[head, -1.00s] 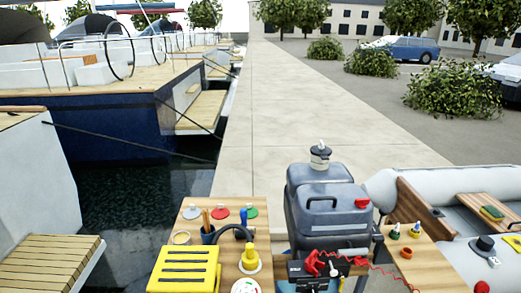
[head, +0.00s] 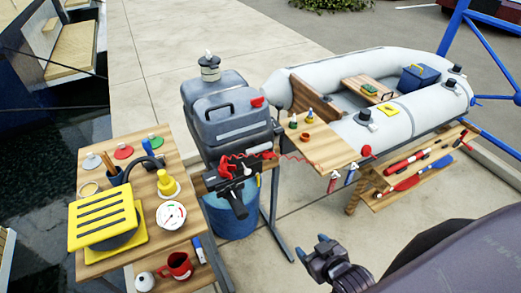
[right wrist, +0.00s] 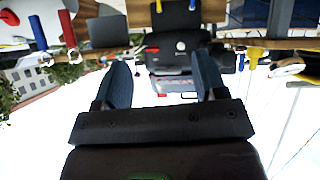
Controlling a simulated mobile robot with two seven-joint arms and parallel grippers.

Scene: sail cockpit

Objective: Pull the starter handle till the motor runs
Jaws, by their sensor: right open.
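The grey outboard motor (head: 230,125) stands clamped on a stand, its lower part in a blue tub (head: 232,222). A red clip (head: 228,168) with a coiled red cord and a black tiller-like arm (head: 236,203) are on its front. I cannot single out the starter handle with certainty. My right gripper (head: 313,248) is open and empty, right of and below the motor, apart from it. In the right wrist view its two fingers (right wrist: 163,75) stand apart, with dark equipment beyond them. My left gripper is not in view.
A grey inflatable boat (head: 390,125) and a tool bench (head: 427,168) are at right. Pavement between the stand and my right arm is clear.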

